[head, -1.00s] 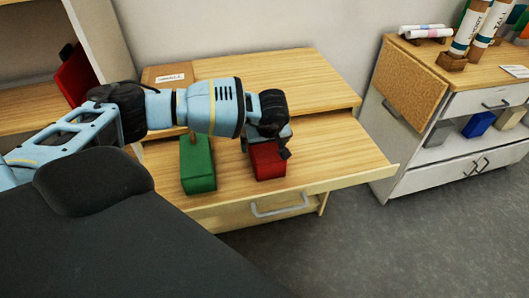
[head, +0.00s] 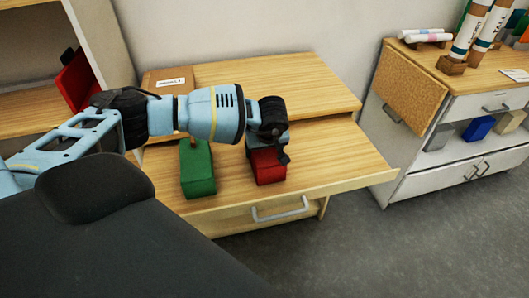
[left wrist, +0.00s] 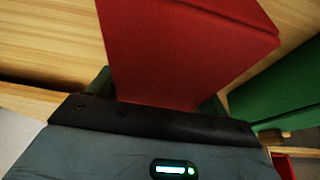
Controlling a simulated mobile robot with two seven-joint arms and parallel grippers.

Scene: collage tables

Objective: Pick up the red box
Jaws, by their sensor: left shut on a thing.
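The red box (head: 267,167) is at the pulled-out wooden surface, right of the green box (head: 197,168). My left gripper (head: 268,150) is over its far end and shut on it. In the left wrist view the red box (left wrist: 180,50) fills the space between the fingers, which it mostly hides. Whether the box touches the surface is hard to tell. The right gripper is in neither view.
The green box stands close to the left and also shows in the left wrist view (left wrist: 285,88). A drawer handle (head: 280,209) is at the front. A cabinet (head: 470,130) with tubes and small blocks stands at right.

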